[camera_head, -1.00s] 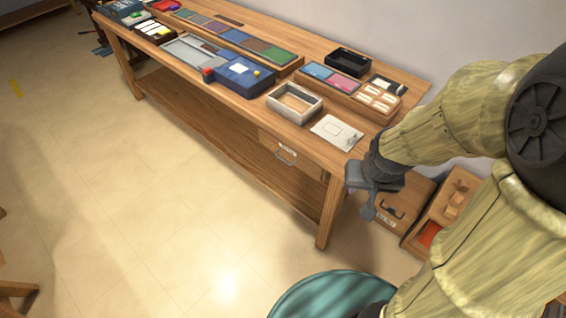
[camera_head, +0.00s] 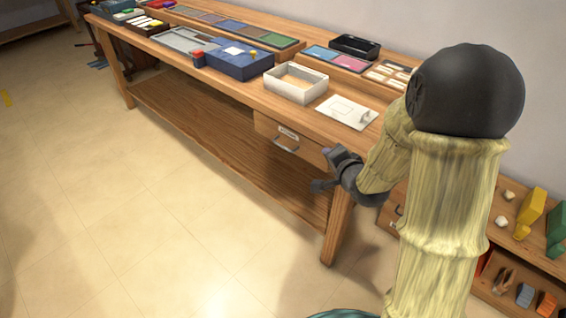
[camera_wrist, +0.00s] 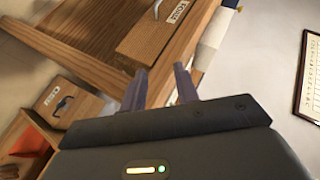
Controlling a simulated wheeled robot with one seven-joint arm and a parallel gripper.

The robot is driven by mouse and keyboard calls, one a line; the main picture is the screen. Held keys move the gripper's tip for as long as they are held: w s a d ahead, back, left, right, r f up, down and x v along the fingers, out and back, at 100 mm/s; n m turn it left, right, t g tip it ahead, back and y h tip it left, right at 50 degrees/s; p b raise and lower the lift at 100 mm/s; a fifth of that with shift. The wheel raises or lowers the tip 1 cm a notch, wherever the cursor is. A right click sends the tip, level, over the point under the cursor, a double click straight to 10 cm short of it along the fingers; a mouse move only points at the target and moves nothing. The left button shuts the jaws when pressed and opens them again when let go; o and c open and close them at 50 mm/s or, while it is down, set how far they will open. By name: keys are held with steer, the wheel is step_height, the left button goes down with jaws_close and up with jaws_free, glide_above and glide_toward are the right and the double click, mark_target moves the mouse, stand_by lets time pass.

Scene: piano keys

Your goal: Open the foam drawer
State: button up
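The foam drawer (camera_head: 270,128) is a wooden drawer under the front edge of the workbench, near its right end. It looks closed, with a white label (camera_head: 289,133) and a grey bow handle (camera_head: 286,146). In the wrist view the drawer front (camera_wrist: 150,38) is at the top, with its label partly readable and its handle (camera_wrist: 158,10) cut by the top edge. My gripper (camera_head: 322,169) is to the right of the handle, by the bench's front right leg, and touches nothing I can see. Its two fingers (camera_wrist: 160,84) are apart with nothing between them.
The bench leg (camera_head: 338,228) stands just below my gripper. A second labelled drawer (camera_wrist: 75,112) is in a low cabinet to the right. A white box (camera_head: 295,88) and a white plate (camera_head: 347,112) lie on the benchtop. The floor before the bench is clear.

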mark_target(283, 147)
steer(key=w+a+f+m+t+y+b, duration=0.2)
steer(key=a+f+m+t+y+b, duration=0.1)
steer(key=f+b, duration=0.7)
steer(key=shift+w+a+f+m+y+b, duration=0.2)
steer(key=shift+w+a+m+y+b, duration=0.15)
steer(key=shift+a+m+y, duration=0.7)
steer(key=shift+a+n, duration=0.2)
steer(key=shift+n, duration=0.05)
steer(key=shift+w, duration=0.1)
steer(key=b+x, duration=0.3)
steer(key=x, duration=1.3)
steer(key=shift+w+f+b, duration=0.2)
steer(key=shift+w+b, duration=0.15)
steer(key=shift+b, duration=0.05)
steer(key=shift+w+a, duration=0.1)
steer(key=shift+a, duration=0.3)
steer(key=shift+d, duration=0.15)
